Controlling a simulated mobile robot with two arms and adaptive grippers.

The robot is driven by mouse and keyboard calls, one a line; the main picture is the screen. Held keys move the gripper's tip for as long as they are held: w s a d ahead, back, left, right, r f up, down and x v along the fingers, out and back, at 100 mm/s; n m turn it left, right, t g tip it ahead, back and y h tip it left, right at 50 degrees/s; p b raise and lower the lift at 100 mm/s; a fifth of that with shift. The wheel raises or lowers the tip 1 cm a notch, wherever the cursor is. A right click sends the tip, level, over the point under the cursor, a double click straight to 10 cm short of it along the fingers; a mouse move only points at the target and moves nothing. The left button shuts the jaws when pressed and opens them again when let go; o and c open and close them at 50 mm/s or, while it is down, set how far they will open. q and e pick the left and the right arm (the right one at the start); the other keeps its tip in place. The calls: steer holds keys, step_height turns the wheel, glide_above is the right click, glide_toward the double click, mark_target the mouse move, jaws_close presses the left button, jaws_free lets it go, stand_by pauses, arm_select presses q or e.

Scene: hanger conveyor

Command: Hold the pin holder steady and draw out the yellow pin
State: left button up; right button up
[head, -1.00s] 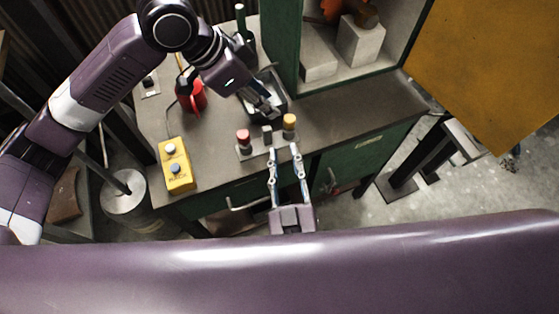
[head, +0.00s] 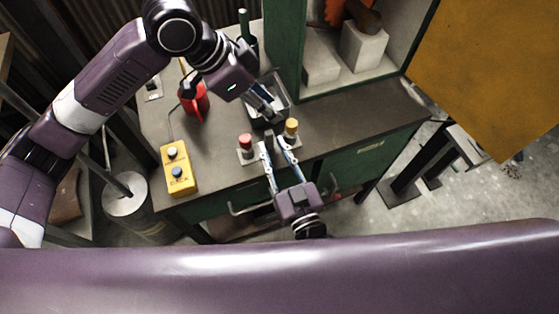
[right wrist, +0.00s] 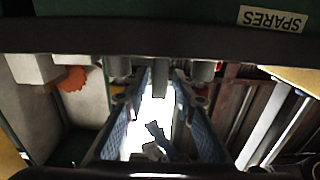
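The pin holder (head: 246,157) is a small grey block at the bench's front edge. A red-topped pin (head: 245,141) stands at its left and the yellow pin (head: 291,126) at its right. My right gripper (head: 274,145) is open in front of the holder, its fingers reaching in between the two pins; they hide part of the block. In the right wrist view the fingers are wide apart, with a grey middle block (right wrist: 160,77) between their tips.
A red container (head: 194,101) and a yellow button box (head: 179,168) stand to the left. A green-framed cabinet (head: 286,52) rises at the back. Bare bench top (head: 350,110) lies to the right.

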steer(key=shift+x, duration=1.4)
steer(key=shift+c, duration=0.4)
arm_select(q)
steer(key=shift+o, duration=0.4)
arm_select(e)
jaws_close()
